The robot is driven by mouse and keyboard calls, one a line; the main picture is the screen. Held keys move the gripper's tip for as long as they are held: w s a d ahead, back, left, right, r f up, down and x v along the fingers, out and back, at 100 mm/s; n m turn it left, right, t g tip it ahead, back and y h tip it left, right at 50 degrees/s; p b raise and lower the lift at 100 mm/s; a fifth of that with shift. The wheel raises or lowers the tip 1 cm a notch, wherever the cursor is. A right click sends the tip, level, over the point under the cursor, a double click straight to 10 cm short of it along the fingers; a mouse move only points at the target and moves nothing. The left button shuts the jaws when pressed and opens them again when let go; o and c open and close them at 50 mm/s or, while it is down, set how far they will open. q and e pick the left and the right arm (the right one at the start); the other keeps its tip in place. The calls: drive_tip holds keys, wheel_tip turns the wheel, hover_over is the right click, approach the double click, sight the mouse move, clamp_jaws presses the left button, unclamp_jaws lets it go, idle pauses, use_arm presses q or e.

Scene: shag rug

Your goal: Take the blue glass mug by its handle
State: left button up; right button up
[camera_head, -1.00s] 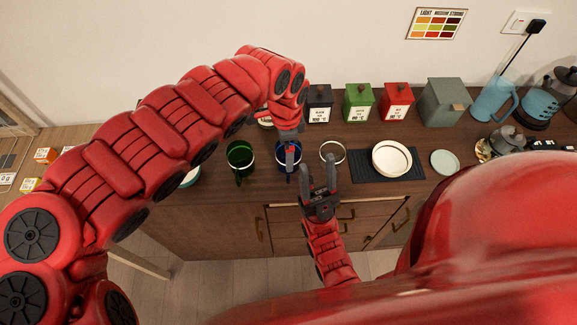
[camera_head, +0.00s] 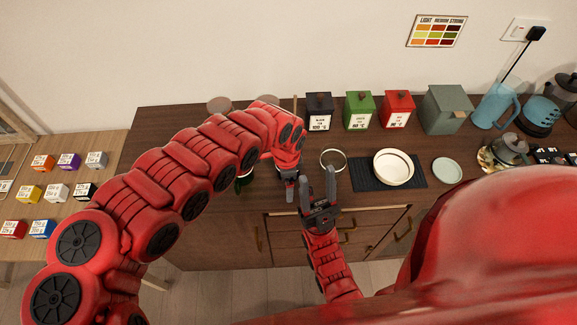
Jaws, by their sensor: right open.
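The blue glass mug cannot be made out now; my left arm and wrist cover the spot on the counter where it stood. My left gripper (camera_head: 290,186) points down at the counter's front edge, small and seen from behind, so its jaws cannot be judged. My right gripper (camera_head: 318,184) is open and empty, with its fingers pointing up in the picture. It is just right of my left gripper and in front of a clear glass (camera_head: 333,160). A green glass mug (camera_head: 244,181) is mostly hidden behind my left arm.
A white bowl (camera_head: 393,168) stands on a black mat (camera_head: 361,173). A pale saucer (camera_head: 447,171) lies to the right. Black (camera_head: 319,111), green (camera_head: 360,110) and red (camera_head: 397,109) canisters stand at the back. Small coloured boxes lie on the left table (camera_head: 110,161).

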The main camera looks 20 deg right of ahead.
use_arm(q)
clamp_jaws()
idle(0.5)
drive_tip(key=shift+w+d+r, duration=0.1)
drive_tip(key=shift+r, duration=0.05)
